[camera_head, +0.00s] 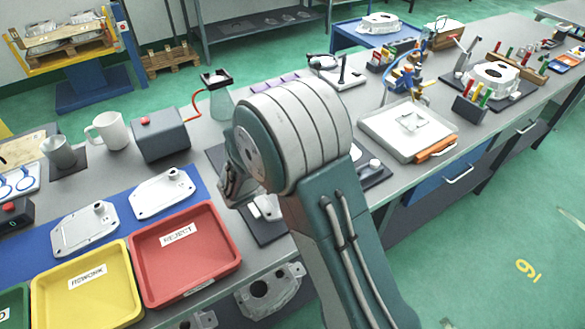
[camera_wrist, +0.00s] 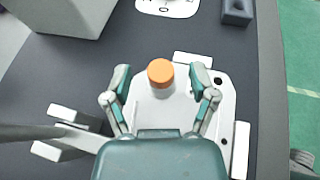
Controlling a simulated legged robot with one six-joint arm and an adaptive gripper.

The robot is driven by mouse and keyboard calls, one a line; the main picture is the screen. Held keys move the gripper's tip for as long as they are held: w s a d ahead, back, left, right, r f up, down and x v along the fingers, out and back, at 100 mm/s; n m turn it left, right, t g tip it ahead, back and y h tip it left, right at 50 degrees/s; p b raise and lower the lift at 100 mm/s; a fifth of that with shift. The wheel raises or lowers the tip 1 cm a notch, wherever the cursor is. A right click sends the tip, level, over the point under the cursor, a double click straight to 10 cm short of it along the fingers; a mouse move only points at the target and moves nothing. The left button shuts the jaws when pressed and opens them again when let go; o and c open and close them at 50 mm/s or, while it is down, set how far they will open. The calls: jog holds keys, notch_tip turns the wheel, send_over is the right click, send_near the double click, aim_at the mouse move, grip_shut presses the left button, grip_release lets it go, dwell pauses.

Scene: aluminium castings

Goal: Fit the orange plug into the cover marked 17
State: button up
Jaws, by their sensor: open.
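The orange plug (camera_wrist: 161,72) shows in the wrist view as a round orange top above a pale round collar. It is at a pale cover plate with a dark hole (camera_wrist: 222,108); I cannot tell whether it is seated in the plate. My gripper (camera_wrist: 161,82) is open, with one finger on each side of the plug and gaps to both. No number 17 is readable on this plate. In the head view my arm hides the plug and most of my gripper; part of a pale casting (camera_head: 266,207) shows beside the arm.
Pale blocks (camera_wrist: 190,60) flank the plate. Two covers (camera_head: 85,228) (camera_head: 162,193) lie on a blue mat, their markings unreadable. A red REJECT tray (camera_head: 187,275) and yellow REWORK tray (camera_head: 87,308) stand in front. A grey box (camera_head: 160,136) and mug (camera_head: 108,132) stand behind the mat.

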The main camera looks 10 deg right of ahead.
jog(key=v, duration=1.2)
jog(key=shift+f, duration=0.15)
jog(key=s+d+r+m+g+y, duration=0.45)
jog(key=s+d+r+m, duration=0.25)
jog(key=s+d+m, duration=0.3)
jog(key=s+r+m+t+y, duration=0.3)
jog(key=s+r+m+y, duration=0.3)
jog(key=s+m, duration=0.4)
jog(key=shift+s+d+r+m+y, duration=0.3)
jog(key=shift+r+m+y, duration=0.1)
jog(key=shift+m, duration=1.9)
